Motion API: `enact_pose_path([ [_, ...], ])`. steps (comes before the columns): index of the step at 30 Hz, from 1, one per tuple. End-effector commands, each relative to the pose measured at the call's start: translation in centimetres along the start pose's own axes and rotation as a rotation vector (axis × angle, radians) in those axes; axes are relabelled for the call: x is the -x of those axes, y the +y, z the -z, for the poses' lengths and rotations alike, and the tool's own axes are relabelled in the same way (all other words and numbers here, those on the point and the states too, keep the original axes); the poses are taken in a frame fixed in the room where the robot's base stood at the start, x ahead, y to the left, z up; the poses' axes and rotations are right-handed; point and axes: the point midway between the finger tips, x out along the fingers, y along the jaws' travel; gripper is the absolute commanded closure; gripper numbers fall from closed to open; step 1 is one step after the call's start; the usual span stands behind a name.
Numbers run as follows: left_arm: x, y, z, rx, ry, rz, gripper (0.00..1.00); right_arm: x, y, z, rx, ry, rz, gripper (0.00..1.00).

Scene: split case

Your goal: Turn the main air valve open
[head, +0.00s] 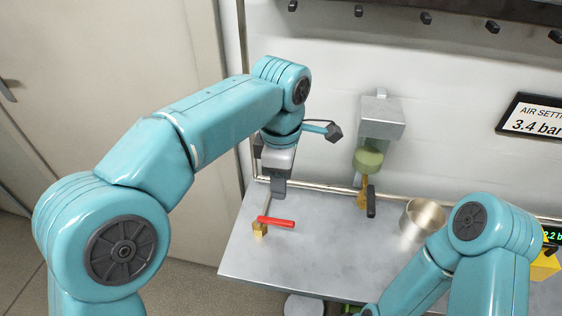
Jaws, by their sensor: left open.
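A small brass valve (259,230) with a red lever handle (278,222) is at the left part of the grey bench. A thin pipe runs up from it toward the wall. The red lever points to the right in the picture. My left gripper (279,190) hangs just above and behind the lever, open, with a visible gap between it and the lever. Its far finger is partly hidden by its own body. My right arm comes in at the bottom right; its gripper is out of the picture.
A grey and green air unit (369,160) hangs on the wall, with a black handle (371,200) below it. A metal cup (421,219) and a yellow device (545,265) stand on the bench (310,262). A sign (535,118) reads 3.4 bar. The bench's front middle is clear.

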Motion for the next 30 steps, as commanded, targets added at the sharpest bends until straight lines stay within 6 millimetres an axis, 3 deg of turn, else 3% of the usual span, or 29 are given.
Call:
enact_pose_path([
  [3, 2.1, 0.1, -0.1, -0.001, -0.001, -0.002, 0.57, 0.6, -0.2, 0.0, 0.0, 0.0, 0.0, 0.57],
  [7, 3.0, 0.0, 0.0, -0.001, 0.0, 0.0, 0.57, 0.8, -0.3, 0.0, 0.0, 0.0, 0.0, 0.57],
  [30, 3.2, -0.1, 0.0, 0.0, 0.0, 0.0, 0.57, 0.8, -0.3, 0.0, 0.0, 0.0, 0.0, 0.57],
])
